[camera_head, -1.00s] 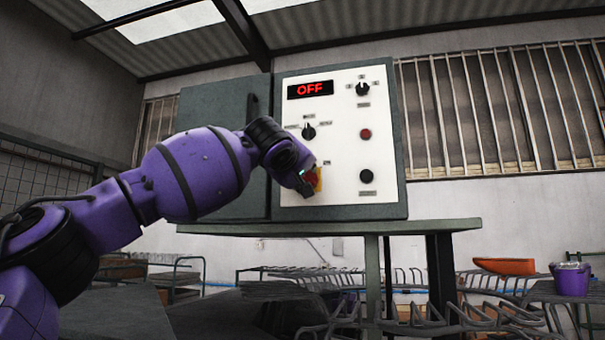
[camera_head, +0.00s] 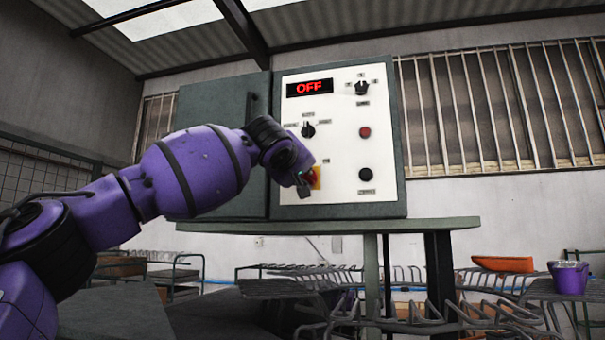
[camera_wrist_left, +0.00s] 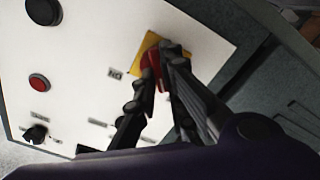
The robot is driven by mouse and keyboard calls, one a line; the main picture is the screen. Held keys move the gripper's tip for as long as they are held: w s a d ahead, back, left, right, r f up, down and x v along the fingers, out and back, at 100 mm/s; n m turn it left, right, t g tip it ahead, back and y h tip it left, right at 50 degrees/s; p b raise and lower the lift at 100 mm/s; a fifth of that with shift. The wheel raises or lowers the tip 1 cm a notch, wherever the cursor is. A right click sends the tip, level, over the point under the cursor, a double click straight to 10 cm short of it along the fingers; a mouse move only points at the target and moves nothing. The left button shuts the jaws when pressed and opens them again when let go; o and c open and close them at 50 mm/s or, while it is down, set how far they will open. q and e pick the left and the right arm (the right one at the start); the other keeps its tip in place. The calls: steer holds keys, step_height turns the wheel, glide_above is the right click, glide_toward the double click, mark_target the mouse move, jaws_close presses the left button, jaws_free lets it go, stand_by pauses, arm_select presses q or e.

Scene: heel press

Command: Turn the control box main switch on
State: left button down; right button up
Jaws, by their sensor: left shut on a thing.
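The control box (camera_head: 345,205) stands on a green table, its white panel facing me. Its red display (camera_head: 310,88) reads OFF. The main switch is a red knob on a yellow plate (camera_head: 317,178) at the panel's lower left; the knob (camera_wrist_left: 151,62) also shows in the left wrist view. My left gripper (camera_head: 304,184) is at the switch, its fingers shut on the red knob, covering part of it. In the left wrist view the fingers (camera_wrist_left: 160,68) lie on both sides of the knob. My right gripper is not in view.
Two black selector knobs, a red button (camera_head: 365,132) and a black button (camera_head: 366,174) sit on the same panel. The box's grey door (camera_head: 225,105) hangs open at left. The green table (camera_head: 420,224) edge runs below. Racks and a purple bucket (camera_head: 570,278) stand behind.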

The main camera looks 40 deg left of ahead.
arm_select(q)
steer(key=shift+w+d+m+p, duration=0.15)
steer(key=shift+m+p, duration=0.65)
steer(key=shift+m, duration=3.4)
steer(key=shift+s+d+m+p, duration=0.1)
steer(key=shift+m+p, duration=0.7)
steer(key=shift+m, duration=3.4)
steer(key=shift+w, duration=0.1)
steer(key=c, duration=1.8)
jaws_free()
